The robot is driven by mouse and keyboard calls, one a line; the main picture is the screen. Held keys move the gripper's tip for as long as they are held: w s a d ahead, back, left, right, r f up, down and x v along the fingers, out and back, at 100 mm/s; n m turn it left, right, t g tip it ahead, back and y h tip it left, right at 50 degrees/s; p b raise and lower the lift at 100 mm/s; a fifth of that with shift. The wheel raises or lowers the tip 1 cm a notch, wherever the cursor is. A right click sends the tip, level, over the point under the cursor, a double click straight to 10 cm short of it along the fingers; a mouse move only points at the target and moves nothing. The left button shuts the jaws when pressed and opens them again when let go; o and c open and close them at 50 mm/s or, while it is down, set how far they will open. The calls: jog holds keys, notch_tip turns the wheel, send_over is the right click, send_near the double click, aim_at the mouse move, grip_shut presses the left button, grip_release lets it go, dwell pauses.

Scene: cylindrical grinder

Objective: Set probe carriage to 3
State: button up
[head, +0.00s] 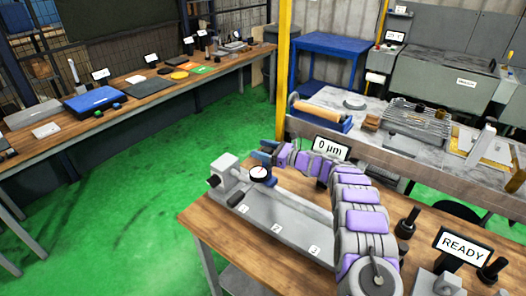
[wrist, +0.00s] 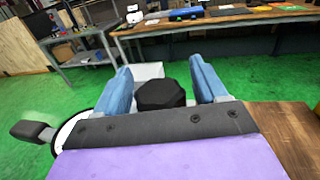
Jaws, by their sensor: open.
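A grey measuring fixture (head: 290,235) lies on the wooden table, with plates marked 1, 2 and 3 along its front. The probe carriage with its round dial gauge (head: 259,173) is at the left end, near mark 1. My gripper (head: 264,153) is just behind the dial, fingers pointing left. In the wrist view, its two blue fingers are apart on either side of a black knob (wrist: 162,95). Whether they touch it cannot be told. The dial's rim (wrist: 68,132) shows at lower left, partly hidden by my gripper. My arm covers the fixture's right end.
A display reading 0 µm (head: 331,147) stands behind my arm. A READY sign (head: 463,246) and black posts stand at the table's right. A long workbench (head: 130,95) is across the green floor, and a grey machine (head: 445,82) stands at the back right.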

grip_shut()
dwell(0.8)
